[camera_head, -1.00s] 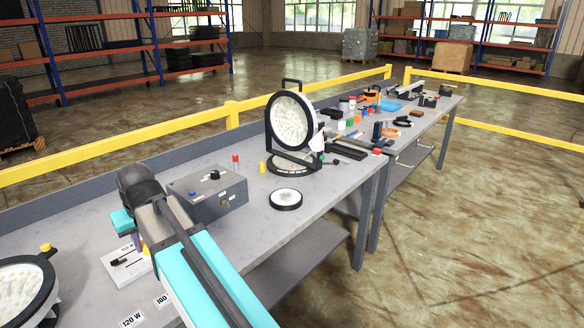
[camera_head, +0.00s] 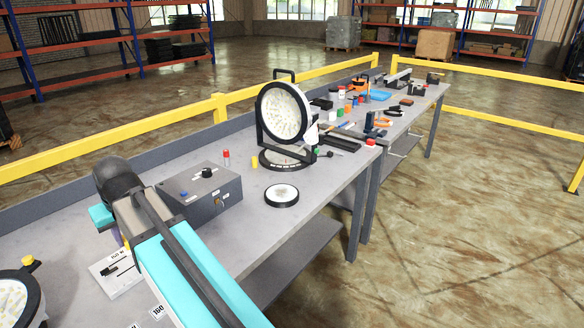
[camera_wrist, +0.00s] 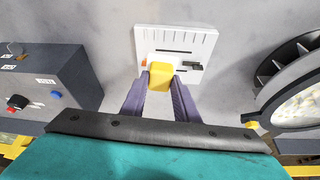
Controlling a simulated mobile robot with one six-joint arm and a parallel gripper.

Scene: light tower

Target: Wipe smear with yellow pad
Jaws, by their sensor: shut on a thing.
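My gripper (camera_wrist: 160,82) is shut on the yellow pad (camera_wrist: 161,70), a small block between its purple fingers in the wrist view. The pad is over a white slotted plate (camera_wrist: 200,45); I cannot tell whether it touches it. A round white disc with a black rim (camera_head: 282,194) lies on the bench to the right. A faint brownish mark, possibly the smear, shows at its middle.
A grey control box (camera_head: 200,192) stands right of my gripper; it is at left in the wrist view (camera_wrist: 45,85). A round lamp (camera_head: 20,300) is at the near left. A tall lamp (camera_head: 284,115) stands farther along. Bench is clear around the disc.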

